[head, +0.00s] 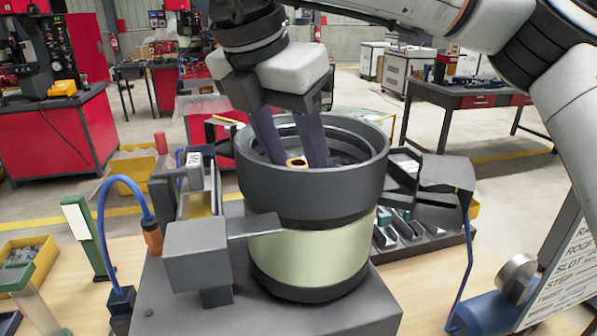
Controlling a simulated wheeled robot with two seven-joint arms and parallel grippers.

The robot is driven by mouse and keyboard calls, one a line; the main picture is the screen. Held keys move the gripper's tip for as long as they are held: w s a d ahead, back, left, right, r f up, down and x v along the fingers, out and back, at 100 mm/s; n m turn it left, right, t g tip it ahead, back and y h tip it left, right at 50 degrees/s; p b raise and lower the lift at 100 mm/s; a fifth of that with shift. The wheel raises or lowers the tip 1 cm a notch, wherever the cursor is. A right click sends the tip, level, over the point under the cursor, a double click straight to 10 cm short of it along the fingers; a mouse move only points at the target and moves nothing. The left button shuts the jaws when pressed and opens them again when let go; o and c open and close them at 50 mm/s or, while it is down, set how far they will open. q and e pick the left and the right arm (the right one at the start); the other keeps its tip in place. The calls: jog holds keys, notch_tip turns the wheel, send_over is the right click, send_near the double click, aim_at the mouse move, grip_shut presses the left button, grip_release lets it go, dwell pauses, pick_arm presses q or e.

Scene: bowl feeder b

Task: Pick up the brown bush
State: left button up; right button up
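The brown bush (297,162), a short ring with a dark hole, shows at the near inside of the dark grey feeder bowl (312,189). My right gripper (295,158) comes down from above, its two dark fingers reaching into the bowl. The fingers are apart, with the bush at their tips, seen in the gap between them. I cannot tell whether they press on it. The bowl's near wall hides the lower part of the bush and perhaps the fingertips. My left gripper is not in view.
The bowl's rim surrounds my fingers closely. A grey block on a post (197,250) stands in front left of the bowl. A blue cable (103,205) arches at the left. A dark parts tray (420,237) lies to the right. A blue cylinder (487,314) is at front right.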

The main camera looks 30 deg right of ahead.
jog(key=c, duration=1.2)
